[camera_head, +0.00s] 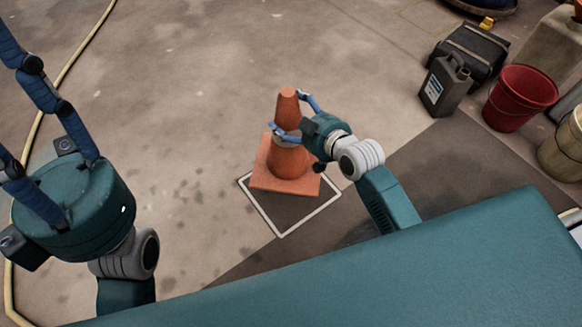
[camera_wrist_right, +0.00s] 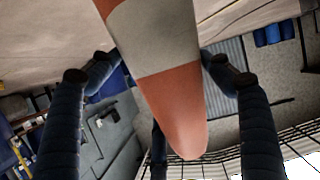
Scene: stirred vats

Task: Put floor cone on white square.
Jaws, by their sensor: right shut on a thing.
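The orange floor cone (camera_head: 286,161) with a pale band stands upright, its base over the far part of the white square outline (camera_head: 297,227) on the floor. I cannot tell whether the base touches the floor. My right gripper (camera_head: 290,117) is shut on the cone's upper part, with blue fingers on either side. In the right wrist view the cone (camera_wrist_right: 172,100) runs between the fingers of the right gripper (camera_wrist_right: 160,75). My left gripper (camera_head: 40,130) is at the left, empty, its blue fingers spread apart.
A grey jug (camera_head: 445,87), a black case (camera_head: 472,50), a red bucket (camera_head: 519,97) and a beige container (camera_head: 562,146) stand at the right. A yellow hose (camera_head: 70,62) runs along the left. The floor around the square is clear.

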